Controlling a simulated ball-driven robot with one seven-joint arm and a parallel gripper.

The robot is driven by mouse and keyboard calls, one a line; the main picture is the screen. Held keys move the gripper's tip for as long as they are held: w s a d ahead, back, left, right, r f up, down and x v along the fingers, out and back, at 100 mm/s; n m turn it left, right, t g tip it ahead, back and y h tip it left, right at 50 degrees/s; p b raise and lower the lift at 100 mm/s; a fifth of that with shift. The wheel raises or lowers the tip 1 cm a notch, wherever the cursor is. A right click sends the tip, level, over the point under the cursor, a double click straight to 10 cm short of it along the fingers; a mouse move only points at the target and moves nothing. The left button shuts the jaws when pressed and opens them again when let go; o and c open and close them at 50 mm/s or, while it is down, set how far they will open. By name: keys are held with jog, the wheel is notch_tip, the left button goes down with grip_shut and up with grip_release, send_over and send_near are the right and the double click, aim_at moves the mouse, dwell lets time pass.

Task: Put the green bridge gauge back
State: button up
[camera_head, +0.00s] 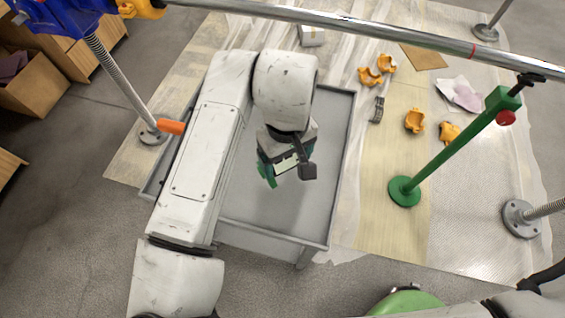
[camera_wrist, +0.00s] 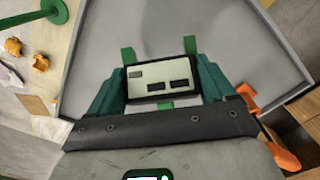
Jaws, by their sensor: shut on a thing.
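The green bridge gauge (camera_wrist: 155,73) shows in the wrist view as a pale panel with dark windows, framed in black, with green uprights on both sides of its far edge. My gripper (camera_wrist: 162,84) is shut on it, with a dark green finger on each side. In the head view the gauge (camera_head: 287,163) hangs below my wrist, partly hidden by my gripper. It is over the grey tray top of a cart (camera_head: 270,205). I cannot tell whether it touches the tray. The visible tray floor is bare.
A green stand (camera_head: 405,190) with a red knob stands right of the cart. Several orange parts (camera_head: 414,120) lie on the mat. A screw jack with an orange handle (camera_head: 171,126) stands left of the cart. A steel bar (camera_head: 400,37) crosses the top.

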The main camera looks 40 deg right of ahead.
aim_at(282, 165)
jog(key=shift+w+a+f, duration=0.1)
jog(key=shift+w+f, duration=0.25)
jog(key=shift+f, duration=0.05)
jog(key=shift+w+f+b, duration=0.15)
jog(key=shift+f+b, duration=0.15)
jog(key=shift+f, duration=1.35)
jog(key=shift+f, duration=0.1)
jog(key=o, duration=1.3)
jog(key=shift+f, duration=0.1)
notch_tip(282, 165, up, 12)
jog(key=shift+r+p, duration=0.2)
jog(key=shift+p, duration=0.7)
